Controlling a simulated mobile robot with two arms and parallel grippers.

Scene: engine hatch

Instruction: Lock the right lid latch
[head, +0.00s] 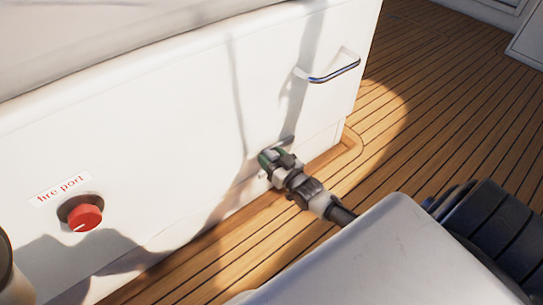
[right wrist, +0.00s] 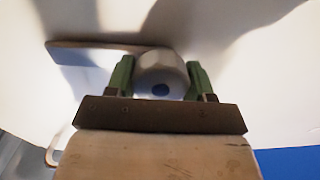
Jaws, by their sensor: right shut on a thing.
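The right lid latch (right wrist: 162,72) is a round silver metal knob with a dark blue centre, set on the white hatch wall. A flat grey bar (right wrist: 95,47) reaches left from behind it in the right wrist view. My right gripper (right wrist: 160,80) has green fingers, one on each side of the knob, and is shut on it. In the head view the right gripper (head: 268,160) is against the lower wall, and it hides most of the latch. Only a dark grey edge (head: 286,142) shows just beyond the fingers.
The white hatch wall (head: 160,120) carries a silver handle (head: 335,73) at upper right and a red knob (head: 84,217) under a "fire port" label (head: 60,190) at left. The wooden deck (head: 410,130) is clear at the right.

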